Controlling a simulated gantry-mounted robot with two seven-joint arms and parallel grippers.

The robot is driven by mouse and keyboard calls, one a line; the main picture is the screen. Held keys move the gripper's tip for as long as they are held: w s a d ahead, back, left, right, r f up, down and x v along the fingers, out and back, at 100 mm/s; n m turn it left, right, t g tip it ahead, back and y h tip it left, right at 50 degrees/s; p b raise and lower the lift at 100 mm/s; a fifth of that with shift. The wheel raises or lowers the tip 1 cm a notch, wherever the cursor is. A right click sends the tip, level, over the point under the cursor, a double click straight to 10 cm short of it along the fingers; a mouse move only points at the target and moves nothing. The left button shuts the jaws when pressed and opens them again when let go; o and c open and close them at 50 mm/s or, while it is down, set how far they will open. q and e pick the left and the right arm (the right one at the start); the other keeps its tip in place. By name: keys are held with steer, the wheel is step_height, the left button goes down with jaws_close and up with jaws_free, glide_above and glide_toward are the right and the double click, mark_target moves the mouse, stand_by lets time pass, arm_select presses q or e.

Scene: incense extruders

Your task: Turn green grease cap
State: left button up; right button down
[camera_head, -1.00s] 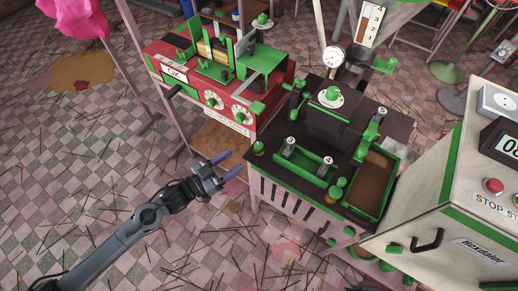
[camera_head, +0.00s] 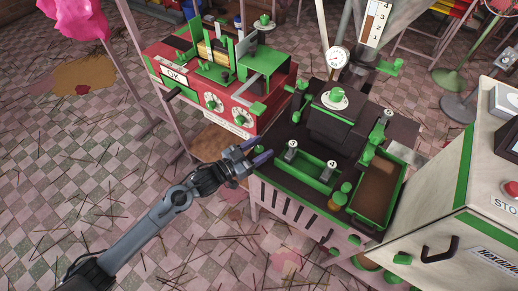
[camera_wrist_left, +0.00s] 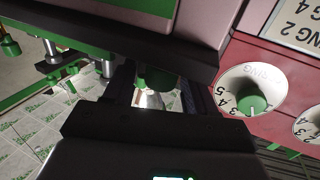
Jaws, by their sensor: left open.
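The green grease cap (camera_wrist_left: 155,78) shows in the left wrist view, with a pale shiny part below it. It lies between the two fingers of my left gripper (camera_wrist_left: 158,95), which are open, with no clear contact visible. In the head view my left gripper (camera_head: 258,153) is at the left front corner of the black-topped extruder (camera_head: 285,179), and its fingers largely hide the cap there. My right gripper is not in view.
A red machine (camera_head: 232,124) with dials stands behind and left of the gripper; a dial (camera_wrist_left: 252,92) is close on the right in the wrist view. A second green cap (camera_head: 340,196) is on the extruder's front. A pale cabinet (camera_head: 450,210) stands at right.

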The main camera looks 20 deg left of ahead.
arm_select(q)
steer(key=c, duration=0.9)
steer(key=shift+c, duration=0.2)
steer(key=shift+m, duration=0.3)
steer(key=shift+a+m+g+h+p, duration=0.1)
steer(key=shift+m+g+h+p, duration=0.25)
steer(key=shift+m+g+h, duration=0.45)
steer(key=shift+w+m+g+h, duration=0.15)
steer(key=shift+m+g+h, duration=0.45)
steer(key=shift+h, duration=0.4)
steer(key=shift+f+m+g+h+b, duration=0.1)
steer(key=shift+m+g+h+b, duration=0.7)
steer(key=shift+g, duration=0.4)
steer(key=m+g+h+b, duration=0.2)
steer(key=m+g+b, duration=0.1)
steer(key=g+b, duration=0.1)
steer(key=shift+f+g+b, duration=0.1)
steer(key=shift+g+b, duration=0.3)
steer(key=shift+r+m+g+h+b, duration=0.2)
steer(key=shift+m+g+h+b, duration=0.2)
steer(key=shift+m+g+b, duration=0.5)
